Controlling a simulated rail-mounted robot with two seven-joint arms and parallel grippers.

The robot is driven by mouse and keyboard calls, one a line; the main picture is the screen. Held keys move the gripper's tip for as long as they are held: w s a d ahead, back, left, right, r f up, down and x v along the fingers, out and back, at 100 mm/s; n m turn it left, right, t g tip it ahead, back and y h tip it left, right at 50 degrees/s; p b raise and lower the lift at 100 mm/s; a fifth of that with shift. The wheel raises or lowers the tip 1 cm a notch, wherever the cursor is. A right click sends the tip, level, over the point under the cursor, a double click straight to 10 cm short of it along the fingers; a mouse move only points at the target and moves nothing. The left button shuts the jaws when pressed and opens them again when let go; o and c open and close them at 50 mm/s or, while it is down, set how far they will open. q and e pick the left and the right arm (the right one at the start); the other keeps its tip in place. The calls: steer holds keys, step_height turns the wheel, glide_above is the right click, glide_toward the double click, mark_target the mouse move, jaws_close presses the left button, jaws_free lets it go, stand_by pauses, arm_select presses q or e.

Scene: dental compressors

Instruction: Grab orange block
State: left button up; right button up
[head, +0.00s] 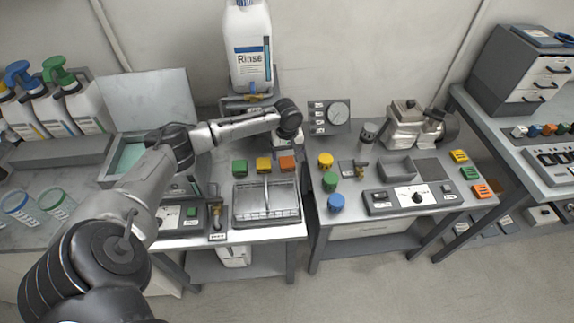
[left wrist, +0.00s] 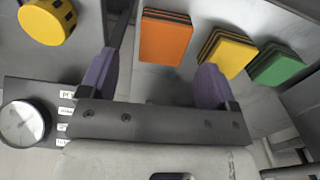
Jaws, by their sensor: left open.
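The orange block (head: 287,162) is at the right end of a row on the middle bench, beside a yellow block (head: 263,164) and a green block (head: 240,167). In the left wrist view the orange block (left wrist: 165,38) lies flat, between the lines of the two purple fingers and ahead of them. My left gripper (left wrist: 155,82) is open and empty; it appears apart from the block. In the head view the wrist is just behind the row, and the fingers are largely hidden. My right gripper is not in view.
A tray (head: 266,215) lies in front of the row. A yellow knob (head: 325,159) stands to the right, and a dial gauge (head: 340,112) is behind. The Rinse bottle (head: 248,50) stands at the back. Another orange block (head: 482,190) lies on the right bench.

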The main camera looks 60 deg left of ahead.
mark_target(287, 160)
arm_select(q)
steer(key=f, duration=0.2)
steer(key=f+b, duration=0.1)
steer(key=f, duration=0.1)
steer(key=shift+s+f+b, duration=0.2)
steer(key=shift+f+b, duration=0.1)
steer(key=shift+f, duration=0.1)
steer(key=shift+c, duration=0.4)
steer(key=c, duration=1)
